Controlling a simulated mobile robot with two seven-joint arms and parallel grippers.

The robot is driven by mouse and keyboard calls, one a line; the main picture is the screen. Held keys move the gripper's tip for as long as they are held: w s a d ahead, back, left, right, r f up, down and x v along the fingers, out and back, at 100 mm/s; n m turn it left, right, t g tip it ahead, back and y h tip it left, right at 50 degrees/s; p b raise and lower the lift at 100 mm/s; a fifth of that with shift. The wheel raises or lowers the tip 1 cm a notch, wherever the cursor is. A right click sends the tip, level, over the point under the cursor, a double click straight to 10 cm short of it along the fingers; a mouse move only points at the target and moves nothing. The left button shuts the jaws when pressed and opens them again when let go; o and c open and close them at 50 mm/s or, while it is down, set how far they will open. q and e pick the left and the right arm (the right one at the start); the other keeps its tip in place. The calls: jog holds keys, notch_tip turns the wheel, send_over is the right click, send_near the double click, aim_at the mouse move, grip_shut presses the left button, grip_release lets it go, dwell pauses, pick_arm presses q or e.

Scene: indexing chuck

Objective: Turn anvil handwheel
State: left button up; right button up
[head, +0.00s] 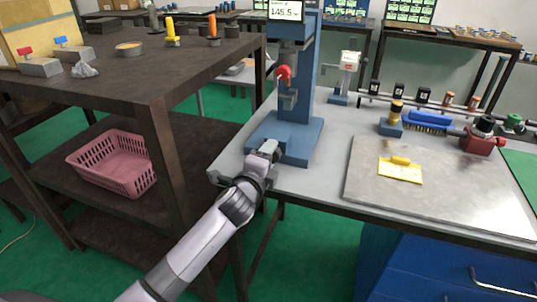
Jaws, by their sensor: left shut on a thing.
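A blue bench tester (300,92) with a lit readout at its top stands at the left end of the grey workbench. A red rounded part (283,73) shows on its front, with a grey metal part below it. My left gripper (267,150) is at the front left of the tester's blue base. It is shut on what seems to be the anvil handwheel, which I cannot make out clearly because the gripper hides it. My right gripper is not in view.
A dark shelf table (200,75) stands close on the left, with a pink basket (112,160) below. On the bench, a grey plate (450,200) bears a yellow object (400,172). A blue brush (427,122) and a red device (480,140) lie farther right.

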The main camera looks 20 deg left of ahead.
pick_arm(q)
jog(key=n, duration=0.4)
jog(key=shift+a+f+p, duration=0.1)
jog(key=shift+f+p, duration=0.05)
jog(key=shift+p, duration=0.2)
jog(key=n, duration=0.3)
jog(key=shift+n+h+p, duration=0.3)
jog(key=shift+n+h, duration=0.1)
jog(key=n, duration=0.4)
jog(key=shift+f+p, duration=0.15)
jog(key=shift+p, duration=0.2)
jog(key=shift+n+t+h, duration=0.3)
jog(key=shift+n+h, duration=0.1)
jog(key=shift+n, duration=1.2)
jog(key=o, duration=1)
jog(key=shift+s+a, duration=0.15)
jog(key=shift+s, duration=1.65)
jog(key=shift+s+a, duration=0.15)
jog(key=shift+s, duration=1.65)
